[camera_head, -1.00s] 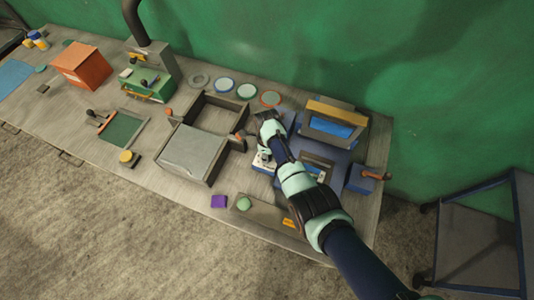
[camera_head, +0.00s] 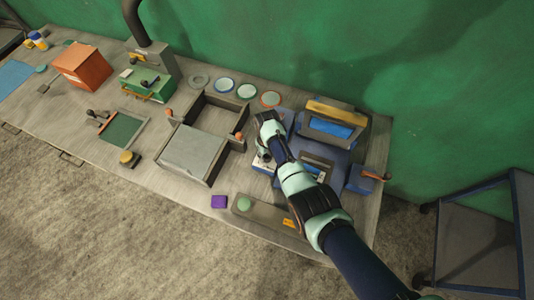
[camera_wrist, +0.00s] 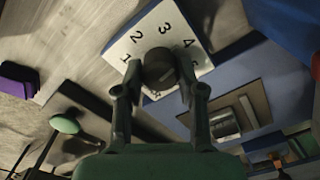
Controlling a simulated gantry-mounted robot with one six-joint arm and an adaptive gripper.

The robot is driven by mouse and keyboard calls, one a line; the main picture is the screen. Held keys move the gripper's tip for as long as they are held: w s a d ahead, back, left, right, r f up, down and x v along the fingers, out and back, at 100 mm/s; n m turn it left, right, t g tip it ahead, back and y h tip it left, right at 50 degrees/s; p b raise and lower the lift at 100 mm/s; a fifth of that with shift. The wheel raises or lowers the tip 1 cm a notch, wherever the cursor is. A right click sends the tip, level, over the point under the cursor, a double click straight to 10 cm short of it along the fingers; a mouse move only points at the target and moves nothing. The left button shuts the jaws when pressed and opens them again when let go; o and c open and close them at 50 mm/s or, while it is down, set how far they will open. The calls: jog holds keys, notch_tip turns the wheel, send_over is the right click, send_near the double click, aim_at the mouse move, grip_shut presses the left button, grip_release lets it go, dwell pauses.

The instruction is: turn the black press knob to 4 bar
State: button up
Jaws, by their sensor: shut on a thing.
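The black press knob (camera_wrist: 158,68) sits on a white dial plate (camera_wrist: 150,36) with the printed numbers 1, 2, 3, 4 and a partly hidden 5 in the wrist view. My gripper (camera_wrist: 160,78) has one finger on each side of the knob and is shut on it. I cannot make out a clear pointer mark on the knob, so its setting cannot be read. In the head view my gripper (camera_head: 263,150) is over the front left of the blue press (camera_head: 345,160), where my wrist mostly hides the knob and dial.
A blue box with an orange-tipped lever (camera_head: 362,180) stands at right. A hinged frame (camera_head: 210,105) stands left of my gripper.

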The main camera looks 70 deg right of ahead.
dwell(0.5)
jog(key=o, duration=1.1)
jog(key=shift+o, duration=0.2)
notch_tip(320, 180, up, 12)
